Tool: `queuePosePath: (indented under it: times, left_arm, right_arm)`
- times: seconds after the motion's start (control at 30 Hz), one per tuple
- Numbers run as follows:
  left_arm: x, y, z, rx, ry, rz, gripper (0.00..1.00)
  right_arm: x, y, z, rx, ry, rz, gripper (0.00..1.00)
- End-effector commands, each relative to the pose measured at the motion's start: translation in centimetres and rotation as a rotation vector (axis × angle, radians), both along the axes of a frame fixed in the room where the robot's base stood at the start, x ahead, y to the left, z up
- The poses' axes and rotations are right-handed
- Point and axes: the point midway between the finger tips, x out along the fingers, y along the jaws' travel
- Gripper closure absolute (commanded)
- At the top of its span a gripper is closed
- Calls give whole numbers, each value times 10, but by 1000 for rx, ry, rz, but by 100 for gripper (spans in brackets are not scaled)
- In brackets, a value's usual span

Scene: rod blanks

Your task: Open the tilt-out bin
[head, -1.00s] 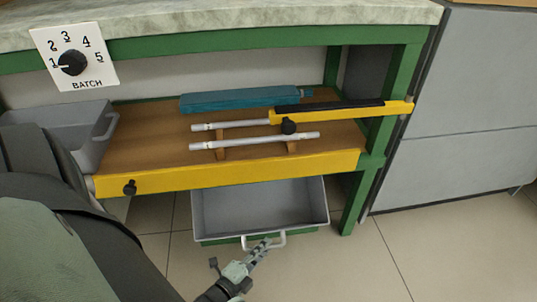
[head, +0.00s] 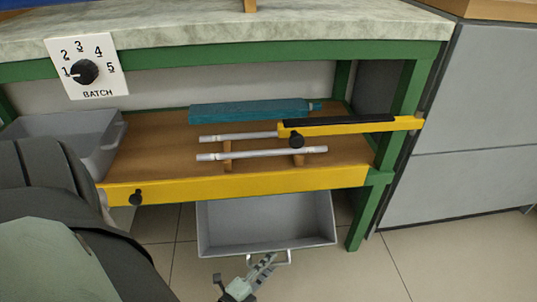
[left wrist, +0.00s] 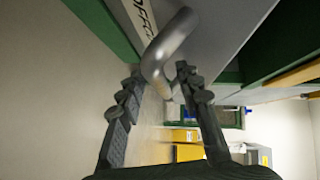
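The tilt-out bin (head: 222,218) is a grey box below the yellow-fronted shelf. Its inside shows from above, and it stands out from under the bench. Its light bar handle (head: 288,257) is at the front rim. My left gripper (head: 269,261) is at this handle. In the left wrist view, the handle (left wrist: 168,45) is a thick grey bent bar, its end reaching between the spread fingertips of my left gripper (left wrist: 160,78). The fingers are apart, with gaps beside the bar. My right gripper is not in view.
A yellow shelf front (head: 240,186) overhangs the bin. Above it are metal rods (head: 262,154), a yellow arm with a black strip (head: 350,124), a teal block (head: 250,111) and a grey tray (head: 105,135). A green leg (head: 360,220) stands right of the bin; the floor in front is clear.

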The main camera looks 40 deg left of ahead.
Motion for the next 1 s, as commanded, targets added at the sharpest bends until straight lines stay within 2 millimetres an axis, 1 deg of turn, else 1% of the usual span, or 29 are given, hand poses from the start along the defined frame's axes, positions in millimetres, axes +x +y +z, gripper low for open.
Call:
queuePosePath:
  times: [0.13, 0.23, 0.37, 0.6, 0.7, 0.83, 1.0]
  left_arm:
    - [-2, 0, 1, 0, -1, -1, 66]
    - [-10, -1, 1, 0, 0, 0, 66]
    - [-32, -2, 4, 0, 2, 1, 66]
    - [-83, -6, 11, -1, 2, 1, 66]
    - [-100, -7, 14, -1, 2, 0, 66]
    - [-113, -8, 16, 0, 1, 0, 66]
    - [-118, -8, 17, 0, -1, -1, 66]
  right_arm:
    - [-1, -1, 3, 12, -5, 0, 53]
    - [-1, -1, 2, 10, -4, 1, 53]
    - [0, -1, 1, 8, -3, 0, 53]
    - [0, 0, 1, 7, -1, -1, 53]
    - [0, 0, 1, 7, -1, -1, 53]
    - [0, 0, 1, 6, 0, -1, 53]
    - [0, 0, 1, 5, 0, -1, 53]
